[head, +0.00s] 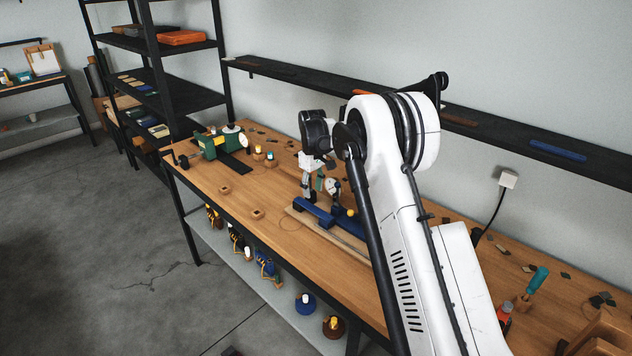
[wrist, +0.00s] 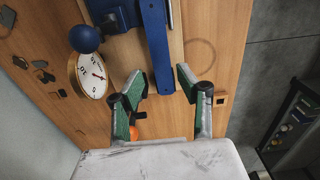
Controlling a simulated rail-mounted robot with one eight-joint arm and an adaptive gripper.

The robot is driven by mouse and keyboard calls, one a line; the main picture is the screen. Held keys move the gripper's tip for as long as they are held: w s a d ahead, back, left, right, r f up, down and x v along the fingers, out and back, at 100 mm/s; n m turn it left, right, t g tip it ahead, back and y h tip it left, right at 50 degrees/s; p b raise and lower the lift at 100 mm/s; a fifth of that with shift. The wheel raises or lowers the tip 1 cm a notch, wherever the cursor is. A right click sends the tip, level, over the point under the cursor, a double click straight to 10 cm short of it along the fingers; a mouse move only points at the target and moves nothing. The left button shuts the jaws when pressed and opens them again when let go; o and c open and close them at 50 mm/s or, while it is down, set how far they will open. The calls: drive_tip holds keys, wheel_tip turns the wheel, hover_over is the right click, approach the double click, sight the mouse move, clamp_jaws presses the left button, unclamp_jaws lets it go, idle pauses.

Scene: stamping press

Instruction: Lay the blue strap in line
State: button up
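A long blue strip (head: 557,150) lies flat on the dark wall shelf, right of my arm. A blue bar (wrist: 158,45) in the wrist view runs down from the top edge, and its near end appears between my fingertips. It seems to belong with the blue press parts (head: 312,212) on the wooden board; I cannot tell whether it is loose or which one is the strap. My gripper (wrist: 160,82) is open, its green-padded fingers apart on either side of the bar's end. Contact is not visible. In the head view my gripper (head: 309,188) hangs over the bench by the press.
A white dial gauge (wrist: 90,75) and a blue ball knob (wrist: 85,39) stand close left of my fingers. A green machine (head: 217,143) stands at the bench's far end. A teal-handled tool (head: 537,281) stands at the right. The front bench left of the board is mostly clear.

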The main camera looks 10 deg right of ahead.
sight(313, 208)
drive_tip(key=shift+f+b, duration=0.5)
drive_tip(key=shift+f, duration=3.05)
drive_tip(key=shift+r, duration=0.2)
drive_tip(key=c, duration=0.7)
